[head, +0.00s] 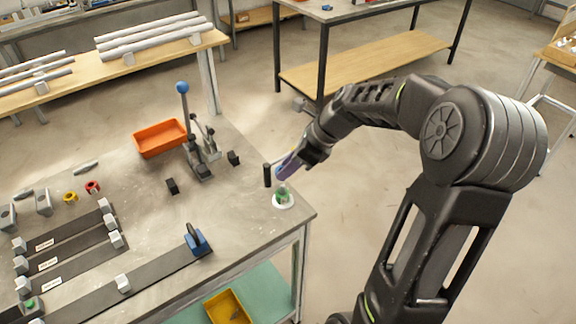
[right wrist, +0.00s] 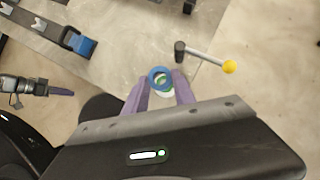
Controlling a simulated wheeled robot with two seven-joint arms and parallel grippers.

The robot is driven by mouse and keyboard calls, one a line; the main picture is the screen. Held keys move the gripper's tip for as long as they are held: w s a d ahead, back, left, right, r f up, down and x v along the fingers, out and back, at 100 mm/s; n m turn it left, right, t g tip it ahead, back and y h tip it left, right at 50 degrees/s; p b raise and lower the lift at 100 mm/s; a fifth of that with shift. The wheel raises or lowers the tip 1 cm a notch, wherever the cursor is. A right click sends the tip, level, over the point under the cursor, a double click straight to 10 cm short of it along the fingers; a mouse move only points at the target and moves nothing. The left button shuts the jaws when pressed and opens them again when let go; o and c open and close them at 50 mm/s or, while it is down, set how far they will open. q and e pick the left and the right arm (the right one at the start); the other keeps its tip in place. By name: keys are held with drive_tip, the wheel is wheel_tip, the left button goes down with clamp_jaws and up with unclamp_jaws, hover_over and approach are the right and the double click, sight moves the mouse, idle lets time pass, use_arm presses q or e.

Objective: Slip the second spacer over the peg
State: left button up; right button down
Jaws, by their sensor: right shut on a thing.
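My right gripper (head: 281,177) is low over the table's right corner, with its purple fingers pointing down. In the right wrist view its fingers (right wrist: 160,88) are shut on a blue ring-shaped spacer (right wrist: 151,73). Below is a green spacer (head: 282,195) on a round white base (head: 284,205). Green and white show through the blue ring's hole. The peg is not clear, and I cannot tell whether the blue ring is around its tip or above it. My left gripper (right wrist: 62,92) shows at the left of the right wrist view; its finger gap is unclear.
A black post (head: 267,175) stands just left of the base; its arm ends in a yellow ball (right wrist: 229,66). A blue-handled clamp (head: 196,242), an orange bin (head: 160,138) and a toggle clamp (head: 200,165) are further left. The table edge is close on the right.

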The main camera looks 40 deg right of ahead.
sight(284, 186)
wheel_tip(284, 186, down, 3)
drive_tip(key=b, duration=0.3)
drive_tip(key=shift+f, duration=0.15)
drive_tip(key=shift+f+b, duration=0.6)
drive_tip(key=shift+f, duration=0.85)
drive_tip(key=c, duration=0.9)
unclamp_jaws()
drive_tip(key=shift+c, duration=0.2)
drive_tip(key=shift+r, duration=0.1)
drive_tip(key=v, duration=0.7)
drive_tip(key=shift+s+d+r, duration=0.15)
drive_tip(key=shift+s+r, duration=0.05)
drive_tip(key=shift+r, duration=0.05)
